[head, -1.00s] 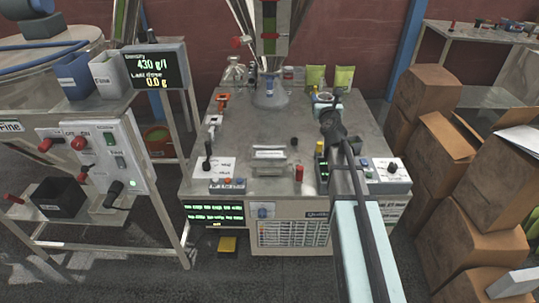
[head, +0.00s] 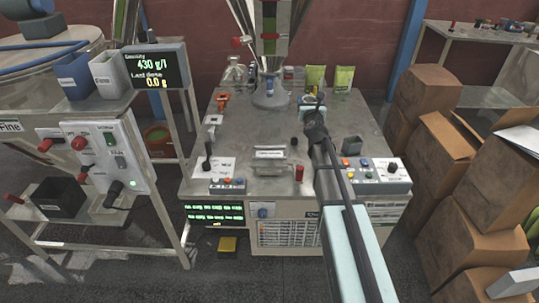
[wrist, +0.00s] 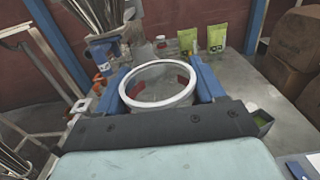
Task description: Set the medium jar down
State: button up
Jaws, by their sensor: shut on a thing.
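A clear glass jar with a white rim (wrist: 158,103) sits upright between the two blue fingers of my gripper (wrist: 160,78) in the wrist view. The fingers are shut on its sides, and it looks empty. In the head view my gripper (head: 310,100) is over the right back part of the steel table (head: 240,130), in front of the green pouches. The jar is small and largely hidden by my arm there. I cannot tell whether its base touches the table.
Two green pouches (head: 315,77) stand at the back. A small dark bin (head: 352,146) and a button panel (head: 377,172) are on the right. The table's middle is mostly clear. Cardboard boxes (head: 470,180) are stacked off its right side.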

jog(key=w+a+f, duration=0.4)
jog(key=a+f, duration=0.3)
jog(key=w+a+f, duration=0.5)
jog(key=a+f, duration=0.3)
jog(key=shift+a, duration=0.25)
jog(key=shift+f, duration=4.7)
jog(key=shift+f, duration=0.15)
jog(key=o, duration=1.2)
jog(key=shift+c, duration=0.2)
jog(key=shift+f, duration=0.1)
